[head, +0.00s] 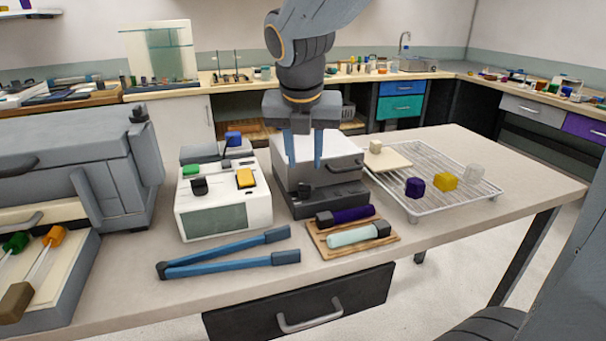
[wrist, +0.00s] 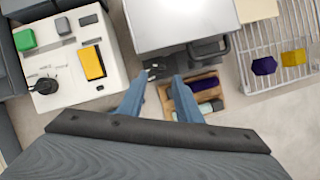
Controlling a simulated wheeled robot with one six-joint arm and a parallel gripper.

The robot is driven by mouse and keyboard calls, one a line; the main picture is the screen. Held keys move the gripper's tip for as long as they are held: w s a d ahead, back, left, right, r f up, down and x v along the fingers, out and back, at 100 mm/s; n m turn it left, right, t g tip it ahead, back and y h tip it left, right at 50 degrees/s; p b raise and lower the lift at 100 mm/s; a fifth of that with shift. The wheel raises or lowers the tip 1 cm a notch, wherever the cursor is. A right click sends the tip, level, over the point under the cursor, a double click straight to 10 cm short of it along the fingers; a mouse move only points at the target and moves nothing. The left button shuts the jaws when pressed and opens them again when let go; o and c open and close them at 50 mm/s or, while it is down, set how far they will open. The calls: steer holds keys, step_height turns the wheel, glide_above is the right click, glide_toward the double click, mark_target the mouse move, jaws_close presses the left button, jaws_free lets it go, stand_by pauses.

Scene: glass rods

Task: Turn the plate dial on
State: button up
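My gripper (head: 304,163) hangs fingers-down in front of the grey box-shaped unit with a dark base (head: 322,202). Its two blue fingers are apart with nothing held between them. A small dark knob (head: 305,190), which looks like the plate dial, is on the front of the dark base just below the fingertips. In the wrist view the open gripper (wrist: 160,78) has its fingertips on either side of this small dark knob (wrist: 154,71), and I cannot tell whether they touch it. The dial's setting is too small to read.
A white box (head: 225,215) with a black knob and a yellow switch stands left. A wire rack (head: 430,205) with colored blocks is right. Blue tongs (head: 228,255) lie in front. A grey machine (head: 75,165) fills the left.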

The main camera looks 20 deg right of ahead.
mark_target(305, 184)
steer(key=x, duration=0.7)
steer(key=shift+a+f+b, duration=0.1)
steer(key=shift+f+b, duration=0.15)
steer(key=shift+b, duration=0.15)
steer(key=shift+c, duration=0.2)
steer(key=c, duration=0.7)
